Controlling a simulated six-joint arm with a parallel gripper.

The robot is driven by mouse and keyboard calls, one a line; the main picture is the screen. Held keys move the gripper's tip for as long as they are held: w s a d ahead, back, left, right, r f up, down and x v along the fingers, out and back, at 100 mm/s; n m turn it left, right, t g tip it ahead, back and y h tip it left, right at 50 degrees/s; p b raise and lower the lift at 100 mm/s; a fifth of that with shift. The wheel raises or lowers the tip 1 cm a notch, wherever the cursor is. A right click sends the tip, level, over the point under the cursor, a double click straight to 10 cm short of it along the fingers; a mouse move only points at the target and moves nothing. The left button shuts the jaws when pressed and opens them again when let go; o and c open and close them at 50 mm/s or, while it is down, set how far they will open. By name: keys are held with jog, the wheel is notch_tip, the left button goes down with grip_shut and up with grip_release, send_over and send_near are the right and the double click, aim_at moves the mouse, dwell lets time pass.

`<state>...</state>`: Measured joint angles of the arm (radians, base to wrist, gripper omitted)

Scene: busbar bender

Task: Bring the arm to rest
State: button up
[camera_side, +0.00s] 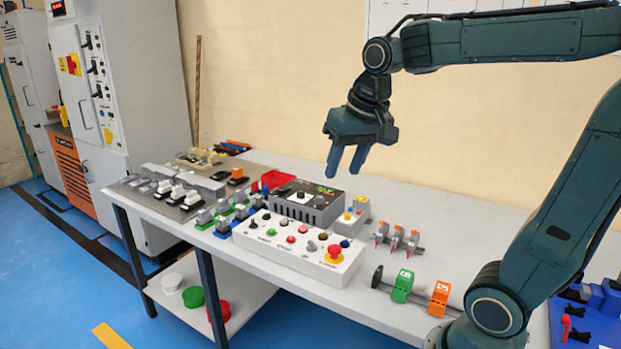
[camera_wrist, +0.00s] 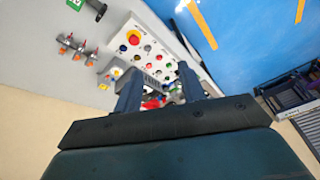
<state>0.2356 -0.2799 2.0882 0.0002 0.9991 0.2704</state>
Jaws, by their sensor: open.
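My gripper (camera_side: 346,162) hangs in the air above the table, pointing down, with its two blue-grey fingers apart and nothing between them. In the wrist view my gripper (camera_wrist: 160,88) shows the two fingers spread over the devices below. The white table (camera_side: 440,215) stands under it. The white control box (camera_side: 300,252), with coloured buttons and a red emergency stop, sits on the table below and left of my gripper. My gripper touches nothing.
A dark grey power unit (camera_side: 305,203) stands behind the control box. Rows of small switches (camera_side: 165,188) lie at the table's left. Grey-orange clamps (camera_side: 397,239) and a rail with green (camera_side: 402,286) and orange blocks (camera_side: 439,298) lie right. Cabinets (camera_side: 115,100) stand beyond the table.

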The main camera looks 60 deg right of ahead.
jog(key=s+a+f+n+t, duration=0.1)
jog(key=s+a+f+n, duration=0.1)
jog(key=s, duration=0.4)
jog(key=s+a+f+n+t+y, duration=0.1)
jog(key=s+a+f+n, duration=0.1)
jog(key=s+a, duration=0.3)
jog(key=shift+s+n, duration=0.35)
jog(key=shift+n, duration=0.55)
jog(key=shift+f, duration=0.1)
jog(key=shift+c, duration=0.4)
